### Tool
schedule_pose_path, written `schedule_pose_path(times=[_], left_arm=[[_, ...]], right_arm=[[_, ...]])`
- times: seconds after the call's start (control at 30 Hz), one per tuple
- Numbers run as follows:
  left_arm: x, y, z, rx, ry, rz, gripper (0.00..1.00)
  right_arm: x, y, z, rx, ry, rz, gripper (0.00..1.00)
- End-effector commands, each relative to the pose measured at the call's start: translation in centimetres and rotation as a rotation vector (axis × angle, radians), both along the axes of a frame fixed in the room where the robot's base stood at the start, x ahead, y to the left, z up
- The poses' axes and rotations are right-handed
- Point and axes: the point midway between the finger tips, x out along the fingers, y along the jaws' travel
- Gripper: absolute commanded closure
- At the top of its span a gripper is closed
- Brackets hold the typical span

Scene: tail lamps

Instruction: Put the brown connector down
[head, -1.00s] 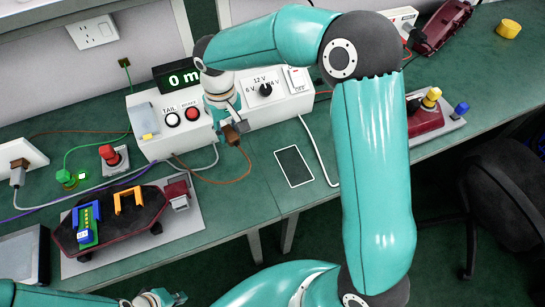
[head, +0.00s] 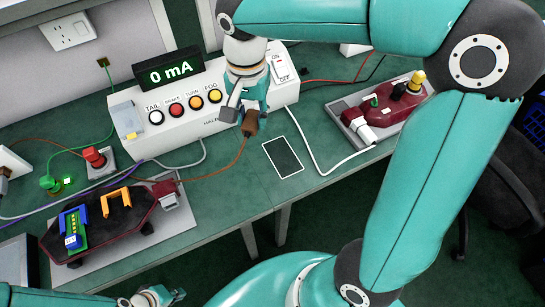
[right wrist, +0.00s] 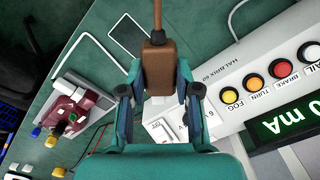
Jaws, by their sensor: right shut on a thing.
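The brown connector (head: 250,123) hangs in my right gripper (head: 245,108), just in front of the white test box (head: 128,120), near its right half. In the right wrist view the brown connector (right wrist: 157,68) sits between the two fingers of the right gripper (right wrist: 160,90), which is shut on it. An orange-brown cable (head: 235,163) runs from the connector across the bench to the left. Whether the connector touches the bench I cannot tell. My left gripper (head: 158,298) is at the bottom left edge, away from the connector; its fingers are too small to judge.
A dark panel with a white border (head: 283,157) lies on the green bench right of the connector. A white cable (head: 310,150) curves past it. A dark red lamp (head: 165,188) on a plate is at left, another lamp (head: 385,112) at right. The test box display reads 0 mA.

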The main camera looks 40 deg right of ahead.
Motion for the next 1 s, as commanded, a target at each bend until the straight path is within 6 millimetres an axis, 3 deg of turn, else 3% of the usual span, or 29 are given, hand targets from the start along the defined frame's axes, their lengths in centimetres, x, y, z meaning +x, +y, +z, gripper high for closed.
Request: schedule_pose_path(times=[0.17,0.7,1.0], left_arm=[[0.0,0.0,-0.3,0.0,0.0,0.0,1.0],[0.0,0.0,-1.3,0.0,0.0,0.0,1.0],[0.0,0.0,-1.5,0.0,0.0,0.0,1.0]], right_arm=[[-1.3,-0.4,-0.9,-0.001,0.006,-0.095,1.0],[-1.3,-0.4,-13.7,0.001,0.007,-0.095,1.0],[-1.3,-0.4,-16.2,0.0,0.004,-0.094,1.0]])
